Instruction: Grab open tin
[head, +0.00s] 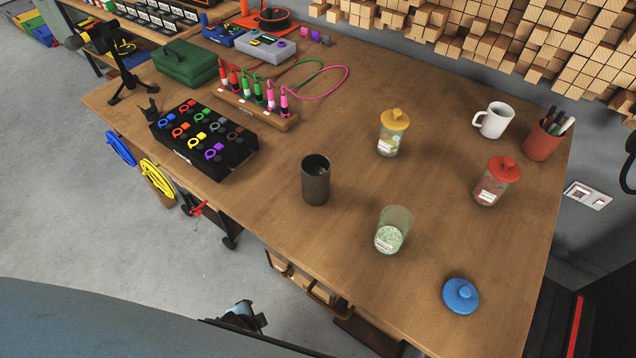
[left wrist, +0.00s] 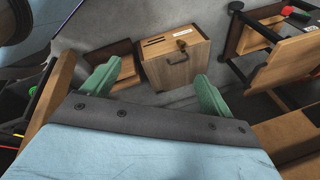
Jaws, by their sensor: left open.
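A dark grey open tin (head: 316,184) stands upright on the wooden table, left of a clear jar (head: 392,230). The jar has no lid on and holds pale green contents. A blue lid (head: 460,295) lies to its right near the table's front. My left gripper (left wrist: 157,78) shows in the left wrist view with its two green fingers spread and nothing between them. It is away from the tin, with the floor and a wooden box beyond the fingers. The tin is not seen in that view. My right gripper is not in view.
A yellow-lidded jar (head: 394,133), a red-lidded jar (head: 497,182), a white mug (head: 494,120) and a pen cup (head: 543,139) stand at the right. A black tray (head: 203,140) of coloured rings lies left of the tin. The wooden table (head: 260,225) is clear around the tin.

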